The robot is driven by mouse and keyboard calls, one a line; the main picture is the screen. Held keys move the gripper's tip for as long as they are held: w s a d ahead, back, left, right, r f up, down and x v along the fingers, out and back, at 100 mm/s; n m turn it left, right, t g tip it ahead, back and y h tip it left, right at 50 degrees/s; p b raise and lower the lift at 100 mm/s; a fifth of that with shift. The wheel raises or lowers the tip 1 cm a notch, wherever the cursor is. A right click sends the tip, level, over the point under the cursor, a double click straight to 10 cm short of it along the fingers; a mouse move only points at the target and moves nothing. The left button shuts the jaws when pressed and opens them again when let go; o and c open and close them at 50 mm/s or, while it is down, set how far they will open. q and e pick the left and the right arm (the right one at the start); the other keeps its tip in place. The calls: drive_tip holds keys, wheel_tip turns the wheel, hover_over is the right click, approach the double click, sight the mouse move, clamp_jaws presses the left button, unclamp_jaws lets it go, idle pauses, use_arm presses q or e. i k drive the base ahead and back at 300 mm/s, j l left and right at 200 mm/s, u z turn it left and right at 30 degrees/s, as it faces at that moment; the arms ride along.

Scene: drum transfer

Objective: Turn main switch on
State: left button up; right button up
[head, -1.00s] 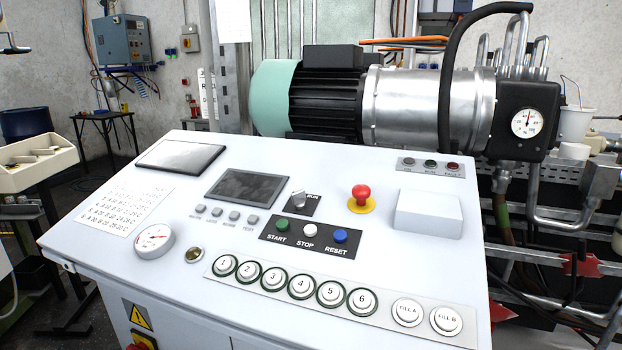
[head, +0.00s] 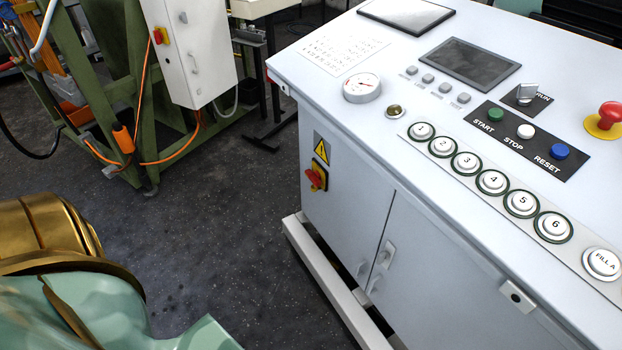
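A red rotary switch on a yellow plate (head: 316,176) is on the front of the white control cabinet (head: 345,215), below a yellow warning triangle (head: 321,149). Its exact turn position is too small to tell. Another red and yellow switch (head: 160,36) is on a white box (head: 190,55) on the green frame at the upper left. Part of my arm, gold and pale green, fills the lower left corner. Neither of my grippers shows in the head view.
The sloped console top carries a run key switch (head: 525,93), start, stop and reset buttons (head: 526,131), numbered buttons (head: 492,182) and a red emergency stop (head: 607,117). A green frame (head: 100,90) stands at the left. Dark floor (head: 215,215) lies clear between.

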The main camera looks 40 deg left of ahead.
sight(315, 178)
drive_tip(key=j+z, duration=0.1)
drive_tip(key=z, duration=0.5)
drive_tip(key=j+z, duration=0.3)
drive_tip(key=j, duration=0.15)
drive_tip(key=k+j+z, duration=0.15)
drive_tip(key=j+z, duration=0.15)
drive_tip(key=j, duration=0.15)
drive_tip(key=k+j+z, duration=0.15)
drive_tip(key=j+z, duration=0.15)
drive_tip(key=j, duration=0.15)
